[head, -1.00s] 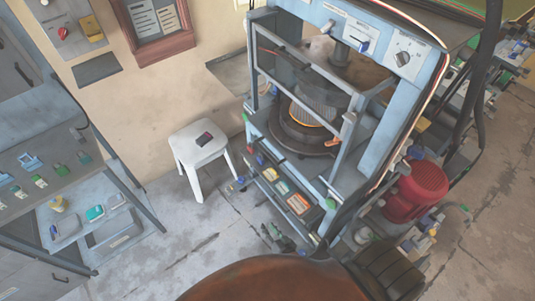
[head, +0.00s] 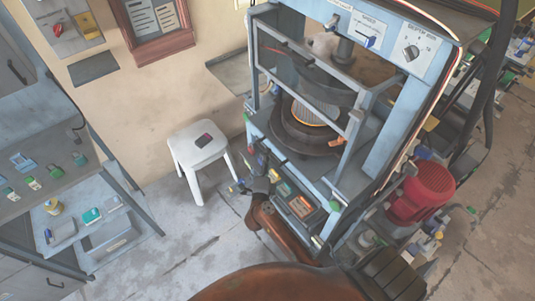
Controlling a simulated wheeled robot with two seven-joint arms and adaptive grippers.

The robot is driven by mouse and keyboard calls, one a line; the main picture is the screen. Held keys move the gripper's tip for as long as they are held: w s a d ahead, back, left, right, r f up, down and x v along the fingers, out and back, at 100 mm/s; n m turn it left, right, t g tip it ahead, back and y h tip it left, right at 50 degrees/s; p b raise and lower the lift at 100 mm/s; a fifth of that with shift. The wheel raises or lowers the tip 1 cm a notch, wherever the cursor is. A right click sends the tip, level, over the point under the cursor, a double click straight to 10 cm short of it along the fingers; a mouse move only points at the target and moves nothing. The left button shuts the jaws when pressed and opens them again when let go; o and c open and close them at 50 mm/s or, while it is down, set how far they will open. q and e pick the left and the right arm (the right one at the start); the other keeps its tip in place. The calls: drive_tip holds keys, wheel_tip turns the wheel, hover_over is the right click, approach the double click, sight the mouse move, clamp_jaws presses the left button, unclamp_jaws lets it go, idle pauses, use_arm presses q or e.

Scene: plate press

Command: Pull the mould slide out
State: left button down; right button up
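The press (head: 381,140) stands right of centre in the head view, a pale blue frame with a guard of bars in front. Inside it a dark round mould (head: 298,128) with a glowing orange rim sits on a round base at bed height. I cannot make out a separate slide handle. My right gripper (head: 256,176) is at the press's front left corner, low beside the front edge, at the end of my brown arm. It is small and dark here, and I cannot tell whether its fingers are open or touch anything. My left gripper is not in view.
A white stool (head: 199,147) with a dark flat object on it stands left of the press. A shelf unit (head: 75,210) with small items is at the left. A red motor (head: 421,192) sits at the press's right. The floor between shelves and press is mostly clear.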

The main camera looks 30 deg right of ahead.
drive_tip(key=shift+x, duration=1.25)
drive_tip(key=shift+c, duration=0.7)
clamp_jaws()
